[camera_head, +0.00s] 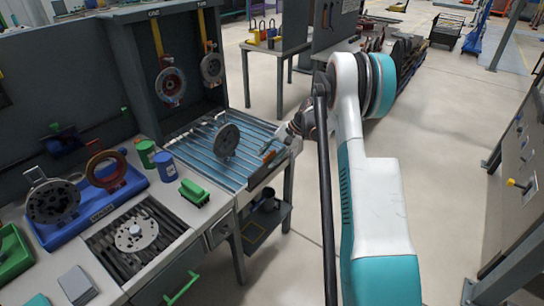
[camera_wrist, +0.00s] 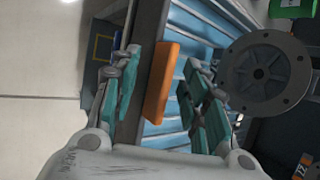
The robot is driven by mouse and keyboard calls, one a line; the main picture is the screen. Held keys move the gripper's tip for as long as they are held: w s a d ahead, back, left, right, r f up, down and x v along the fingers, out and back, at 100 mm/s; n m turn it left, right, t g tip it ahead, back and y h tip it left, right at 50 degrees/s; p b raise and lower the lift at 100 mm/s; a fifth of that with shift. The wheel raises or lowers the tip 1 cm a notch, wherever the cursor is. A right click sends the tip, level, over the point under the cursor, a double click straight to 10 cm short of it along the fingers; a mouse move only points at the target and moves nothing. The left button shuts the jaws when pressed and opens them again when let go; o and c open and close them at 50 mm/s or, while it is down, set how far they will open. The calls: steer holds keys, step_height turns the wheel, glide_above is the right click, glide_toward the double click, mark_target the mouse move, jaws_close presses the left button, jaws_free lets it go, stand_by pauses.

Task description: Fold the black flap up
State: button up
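A dark flap (camera_head: 267,174) is at the right front end of the blue slatted conveyor (camera_head: 205,160). It looks folded down, though its exact angle is hard to tell. An orange grip piece (camera_head: 270,155) sits by its upper edge. In the wrist view the orange piece (camera_wrist: 164,82) lies between my fingers, beside a dark grey edge. My gripper (camera_wrist: 162,90) is open, with teal finger pads on both sides of the orange piece and gaps visible. In the head view my gripper (camera_head: 296,128) is just right of the conveyor end, partly hidden by my arm.
A grey disc (camera_head: 226,140) stands on the conveyor; it is close right of my fingers in the wrist view (camera_wrist: 266,74). Two discs hang on yellow hooks (camera_head: 171,84) behind. A green block (camera_head: 194,192) and blue tray (camera_head: 92,207) are left.

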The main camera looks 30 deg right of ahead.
steer(key=shift+w+a, duration=0.2)
steer(key=shift+d+r, duration=0.2)
steer(key=shift+r, duration=0.05)
steer(key=v, duration=1.1)
steer(key=shift+s+d, duration=0.2)
steer(key=shift+s, duration=0.15)
steer(key=shift+r, duration=0.1)
